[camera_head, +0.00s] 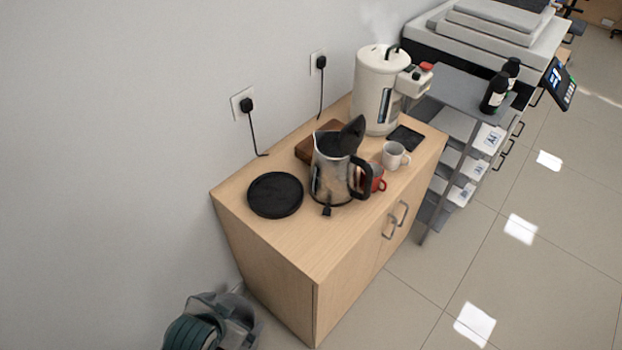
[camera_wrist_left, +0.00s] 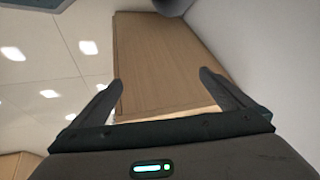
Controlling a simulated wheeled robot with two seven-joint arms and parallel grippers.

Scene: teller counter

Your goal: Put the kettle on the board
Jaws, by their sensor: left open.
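The kettle (camera_head: 331,172) is silver with a black handle on its right side and a raised black lid. It stands upright on the wooden cabinet top. A brown wooden board (camera_head: 308,148) lies behind it near the wall, partly hidden by the kettle. My left gripper (camera_head: 232,303) is low at the bottom left in the head view, beside the cabinet's near left end and well away from the kettle. In the left wrist view its two fingers (camera_wrist_left: 160,88) are spread and empty, with the cabinet's wooden side beyond them. My right gripper is not in view.
A black round disc (camera_head: 275,195) lies left of the kettle. A red mug (camera_head: 376,180), a white mug (camera_head: 394,156), a black tablet-like slab (camera_head: 405,138) and a steaming white dispenser (camera_head: 380,90) are to the right. The cabinet top's (camera_head: 310,240) near end is clear.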

